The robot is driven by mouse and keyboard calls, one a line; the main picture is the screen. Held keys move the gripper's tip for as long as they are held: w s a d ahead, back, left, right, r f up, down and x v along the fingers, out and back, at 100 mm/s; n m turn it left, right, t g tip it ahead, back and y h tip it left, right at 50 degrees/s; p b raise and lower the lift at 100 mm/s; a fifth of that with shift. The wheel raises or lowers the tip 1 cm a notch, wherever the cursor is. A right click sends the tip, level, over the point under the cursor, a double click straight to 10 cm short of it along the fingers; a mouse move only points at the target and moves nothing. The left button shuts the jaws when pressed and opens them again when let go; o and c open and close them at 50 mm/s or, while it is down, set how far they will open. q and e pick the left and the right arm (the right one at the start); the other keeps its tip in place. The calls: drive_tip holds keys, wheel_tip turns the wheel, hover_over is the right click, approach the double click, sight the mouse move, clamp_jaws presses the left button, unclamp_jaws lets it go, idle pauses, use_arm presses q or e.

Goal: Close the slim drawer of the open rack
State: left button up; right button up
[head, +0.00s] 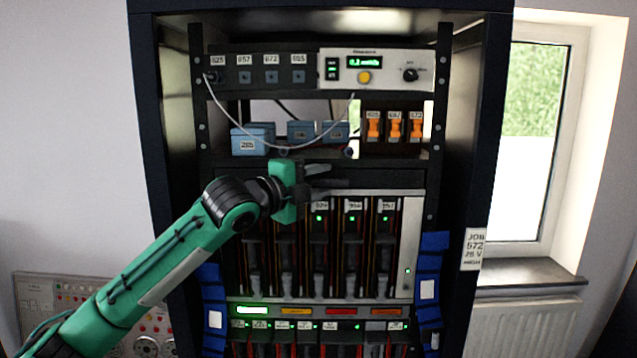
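The open rack (140,120) stands in the middle of the head view, its dark frame around several levels of equipment. A slim dark drawer front (392,179) spans the rack below the middle shelf and above the card modules. I cannot tell how far it stands out. My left gripper (325,177) is in front of this drawer, left of its middle, fingers pointing right. Its two fingers look apart with nothing between them. The gripper and wrist hide the drawer's left-centre part. Whether the fingers touch the front is unclear. My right gripper is out of view.
Blue boxes (249,141) and orange-switched units (395,127) sit on the shelf above. A pale cable (240,128) hangs in a loop there. A white-fronted instrument (375,69) is at the top. Card modules (353,245) fill the space below. A window (540,140) is at right.

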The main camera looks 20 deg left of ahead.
use_arm(q)
drive_tip(key=shift+s+a+f+b, duration=0.2)
drive_tip(key=shift+s+a+b, duration=0.05)
drive_tip(key=shift+s+b, duration=0.15)
drive_tip(key=b+v, duration=0.4)
drive_tip(key=v, duration=0.8)
drive_tip(key=shift+s+r, duration=0.2)
drive_tip(key=shift+s, duration=0.2)
drive_tip(key=shift+a, duration=0.15)
